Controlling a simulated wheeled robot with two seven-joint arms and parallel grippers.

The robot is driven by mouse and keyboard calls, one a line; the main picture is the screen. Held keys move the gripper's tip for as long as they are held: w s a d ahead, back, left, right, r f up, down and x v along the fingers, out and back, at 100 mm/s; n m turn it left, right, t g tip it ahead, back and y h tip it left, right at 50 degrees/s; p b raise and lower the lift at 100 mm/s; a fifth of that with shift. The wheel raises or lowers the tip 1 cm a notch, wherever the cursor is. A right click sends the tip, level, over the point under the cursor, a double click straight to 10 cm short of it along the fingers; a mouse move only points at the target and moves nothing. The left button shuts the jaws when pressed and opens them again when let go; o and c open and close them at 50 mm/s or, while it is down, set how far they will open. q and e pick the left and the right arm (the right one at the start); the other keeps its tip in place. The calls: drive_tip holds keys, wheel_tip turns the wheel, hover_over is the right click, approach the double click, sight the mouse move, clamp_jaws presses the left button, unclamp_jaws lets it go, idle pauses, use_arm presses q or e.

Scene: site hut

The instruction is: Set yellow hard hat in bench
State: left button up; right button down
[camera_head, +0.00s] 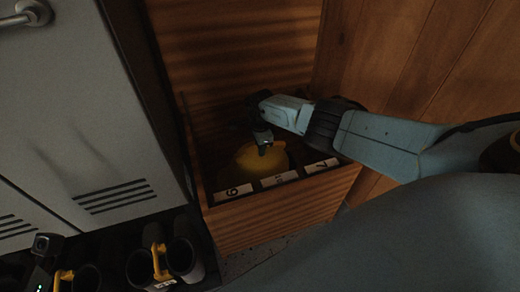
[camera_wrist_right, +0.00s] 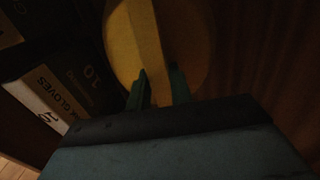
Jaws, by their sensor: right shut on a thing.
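The yellow hard hat (camera_head: 262,158) is down inside the wooden bench (camera_head: 280,215), an open-topped box with numbered labels along its front edge. My right gripper (camera_head: 264,147) reaches into the bench from the right and is shut on the hat. In the right wrist view the yellow hat (camera_wrist_right: 135,40) fills the upper middle, with a raised ridge running toward the fingers. The right gripper's two fingertips (camera_wrist_right: 160,85) are at the hat's near part. Whether the hat touches the bench floor is too dark to tell. My left gripper is not in view.
A box of gloves (camera_wrist_right: 65,95) lies beside the hat in the right wrist view. A grey locker (camera_head: 85,100) stands left of the bench. Dark mugs or cylinders with yellow parts (camera_head: 165,262) sit at the lower left. A wooden wall (camera_head: 420,60) rises behind at right.

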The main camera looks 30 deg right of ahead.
drive_tip(key=shift+f, duration=0.15)
drive_tip(key=c, duration=1.3)
unclamp_jaws()
drive_tip(key=shift+o, duration=0.2)
